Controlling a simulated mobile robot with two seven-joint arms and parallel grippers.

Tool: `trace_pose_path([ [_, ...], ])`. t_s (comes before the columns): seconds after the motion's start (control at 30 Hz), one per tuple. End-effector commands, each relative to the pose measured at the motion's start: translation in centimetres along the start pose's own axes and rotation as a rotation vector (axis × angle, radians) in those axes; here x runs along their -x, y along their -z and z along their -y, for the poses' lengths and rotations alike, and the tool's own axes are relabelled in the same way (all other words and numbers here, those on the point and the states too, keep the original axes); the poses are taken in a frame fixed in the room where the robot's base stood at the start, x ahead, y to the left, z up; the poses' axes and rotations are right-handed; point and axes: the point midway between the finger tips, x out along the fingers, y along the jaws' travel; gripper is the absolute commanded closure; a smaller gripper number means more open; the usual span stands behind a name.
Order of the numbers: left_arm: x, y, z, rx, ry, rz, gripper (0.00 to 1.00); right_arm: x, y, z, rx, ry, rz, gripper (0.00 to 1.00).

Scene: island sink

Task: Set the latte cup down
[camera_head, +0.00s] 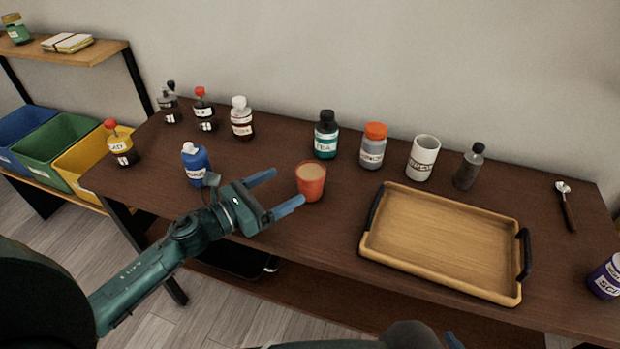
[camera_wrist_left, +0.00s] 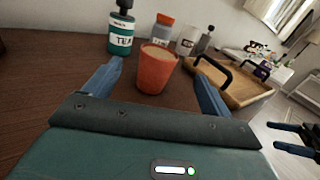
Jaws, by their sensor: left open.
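The latte cup (camera_head: 311,182) is an orange-red cup filled with a tan drink. It stands upright on the dark brown table, left of the wooden tray. It also shows in the left wrist view (camera_wrist_left: 156,70), just ahead of and between my blue fingertips. My left gripper (camera_head: 288,191) is open, with its fingers pointing toward the cup and nothing held. In the left wrist view my left gripper (camera_wrist_left: 160,82) shows a finger on each side of the cup, with gaps visible. My right gripper (camera_wrist_left: 298,138) shows at the right edge of the left wrist view, its two fingers apart.
The wooden tray (camera_head: 440,240) with black handles is empty. Behind the cup stand a tea bottle (camera_head: 326,139), an orange-lidded jar (camera_head: 373,152), a white mug (camera_head: 422,160) and a grey bottle (camera_head: 469,170). A blue bottle (camera_head: 196,164) is near my left gripper. A spoon (camera_head: 566,208) lies far right.

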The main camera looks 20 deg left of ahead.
Motion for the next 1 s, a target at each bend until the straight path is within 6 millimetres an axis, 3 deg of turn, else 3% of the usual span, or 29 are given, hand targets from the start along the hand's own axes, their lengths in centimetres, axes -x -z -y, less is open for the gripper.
trace_pose_path([
  [0.2, -4.2, -0.2, -0.1, 0.000, -0.002, 0.003, 0.16, 0.4, 0.7, -0.1, 0.019, -0.004, 0.002, 0.23],
  [0.47, -6.2, -0.2, 0.0, -0.001, -0.002, 0.002, 0.16, 0.6, 0.9, -0.1, 0.030, -0.004, 0.005, 0.23],
  [0.7, -9.7, -0.1, 0.0, 0.000, -0.003, 0.002, 0.16, 0.9, 1.4, 0.0, 0.044, -0.006, 0.008, 0.23],
  [1.0, -10.6, 0.1, 0.0, -0.002, -0.003, 0.000, 0.16, 0.8, 1.2, 0.0, 0.047, -0.007, 0.012, 0.23],
])
